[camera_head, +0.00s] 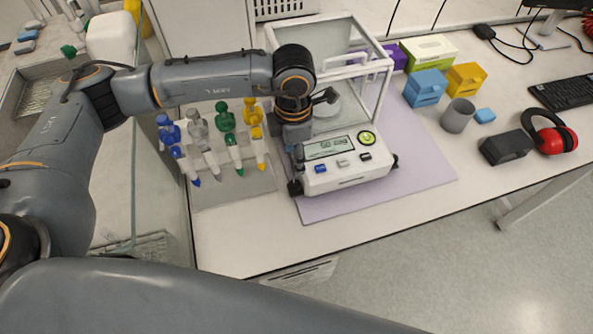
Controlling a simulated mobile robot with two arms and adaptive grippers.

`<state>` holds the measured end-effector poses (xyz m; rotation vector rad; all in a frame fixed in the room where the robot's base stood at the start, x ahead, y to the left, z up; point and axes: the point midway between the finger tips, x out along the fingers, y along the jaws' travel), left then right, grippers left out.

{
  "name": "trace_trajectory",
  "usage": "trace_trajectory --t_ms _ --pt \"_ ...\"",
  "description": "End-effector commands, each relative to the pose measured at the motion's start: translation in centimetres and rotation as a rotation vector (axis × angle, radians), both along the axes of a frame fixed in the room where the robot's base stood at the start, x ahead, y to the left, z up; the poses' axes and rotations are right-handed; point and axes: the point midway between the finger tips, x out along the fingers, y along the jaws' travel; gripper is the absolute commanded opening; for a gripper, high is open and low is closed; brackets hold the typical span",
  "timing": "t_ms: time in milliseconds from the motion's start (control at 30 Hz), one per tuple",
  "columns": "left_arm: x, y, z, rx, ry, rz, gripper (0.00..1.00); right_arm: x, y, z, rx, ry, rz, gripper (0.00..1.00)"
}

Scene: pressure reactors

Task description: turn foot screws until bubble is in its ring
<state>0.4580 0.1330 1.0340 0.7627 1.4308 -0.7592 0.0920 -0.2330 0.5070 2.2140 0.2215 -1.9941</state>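The balance (345,177) is a white instrument with a clear glass draft shield (350,60) behind its front panel. A round yellow-green bubble level (367,138) sits at the right of the panel; the bubble's place relative to its ring is too small to tell. A black foot screw (294,188) shows at the front left corner, and another foot screw (395,161) at the front right. My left gripper (298,162) points down at the balance's left side, just above the left foot screw. Its fingers are mostly hidden, so contact and opening are unclear. My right gripper is out of view.
A lilac mat (425,178) lies under the balance. A rack of several coloured pipettes (225,135) stands close on the left, below my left forearm. Blue and yellow boxes (427,88), a grey cup (458,115) and red earmuffs (555,138) are at right. The front bench strip is clear.

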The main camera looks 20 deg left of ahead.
Motion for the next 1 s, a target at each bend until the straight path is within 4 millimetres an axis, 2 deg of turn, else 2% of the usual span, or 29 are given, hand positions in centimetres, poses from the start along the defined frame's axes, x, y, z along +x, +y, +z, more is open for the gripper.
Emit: trace_trajectory --t_ms 33,100,233,333,500,667,967,1000 --pt "-0.1 0.0 -0.8 0.003 0.007 0.002 0.52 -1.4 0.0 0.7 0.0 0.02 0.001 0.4" --pt "-0.1 0.0 -2.3 0.002 0.006 0.001 0.52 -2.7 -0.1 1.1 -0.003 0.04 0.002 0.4" --pt "-0.1 0.0 -5.2 0.002 0.005 0.001 0.52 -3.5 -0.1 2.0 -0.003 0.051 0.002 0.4" --pt "-0.1 0.0 -7.2 0.002 0.005 0.001 0.52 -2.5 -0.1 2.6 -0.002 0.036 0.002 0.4" --pt "0.0 0.0 -9.8 0.0 0.004 0.002 0.52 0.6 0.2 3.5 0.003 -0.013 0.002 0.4" --pt "0.0 0.0 -11.0 -0.001 0.001 -0.001 0.52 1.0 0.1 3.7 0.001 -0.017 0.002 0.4" --pt "0.0 0.0 -11.3 0.0 0.0 -0.001 0.52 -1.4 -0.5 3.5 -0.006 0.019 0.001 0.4" --pt "0.0 0.0 -11.3 0.0 0.0 -0.001 0.46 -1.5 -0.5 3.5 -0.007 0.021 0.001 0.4"
